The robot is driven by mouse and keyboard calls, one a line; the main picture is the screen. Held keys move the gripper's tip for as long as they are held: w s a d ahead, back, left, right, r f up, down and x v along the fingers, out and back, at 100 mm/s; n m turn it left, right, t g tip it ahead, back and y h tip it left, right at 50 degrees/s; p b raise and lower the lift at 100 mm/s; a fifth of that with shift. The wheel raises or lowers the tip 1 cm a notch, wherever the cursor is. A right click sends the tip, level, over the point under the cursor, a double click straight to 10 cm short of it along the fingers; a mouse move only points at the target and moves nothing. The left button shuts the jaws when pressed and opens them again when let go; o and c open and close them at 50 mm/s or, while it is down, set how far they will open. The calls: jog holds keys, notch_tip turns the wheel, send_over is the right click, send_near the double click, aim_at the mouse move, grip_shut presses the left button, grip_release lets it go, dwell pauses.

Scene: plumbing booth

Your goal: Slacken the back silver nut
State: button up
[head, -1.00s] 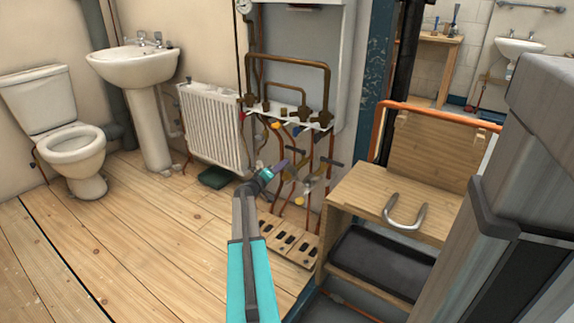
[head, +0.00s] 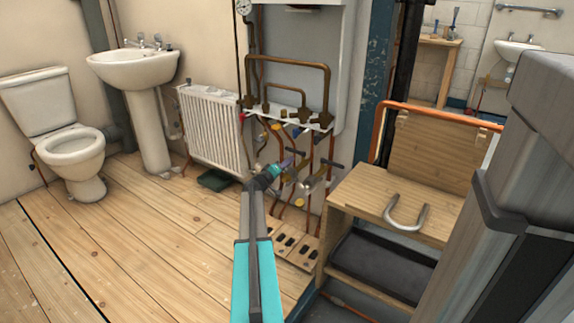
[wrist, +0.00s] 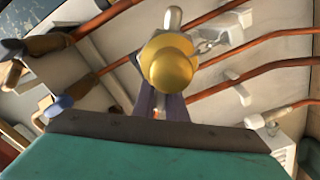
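My gripper (head: 288,163) is at the pipework below the grey boiler panel, among the copper pipes and valves. In the wrist view its two purple fingers (wrist: 158,106) stand apart with a gap between them. A round yellow cap (wrist: 170,62) lies in front of the fingers and hides their tips. A pale silver fitting (wrist: 173,18) shows just beyond the cap. I cannot tell which part is the back silver nut, and I see nothing clearly held.
Copper pipes (wrist: 258,40) cross close around my gripper. A blue-handled valve (wrist: 62,104) is at the left in the wrist view. A wooden stand with a metal U-shaped piece (head: 406,213) is at the right. The floor (head: 150,240) at the left is clear.

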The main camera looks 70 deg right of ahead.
grip_shut()
jog(key=shift+w+f+n, duration=0.1)
jog(key=shift+n, duration=0.2)
jog(key=shift+f+n+p, duration=0.7)
jog(key=shift+f+n, duration=0.2)
jog(key=shift+n, duration=1.35)
jog(key=shift+f+n+p, duration=0.7)
jog(key=shift+f+n, duration=0.25)
jog(key=shift+n, duration=1.35)
jog(key=shift+f+n+p, duration=0.7)
jog(key=shift+f+n, duration=0.2)
jog(key=shift+n, duration=1.35)
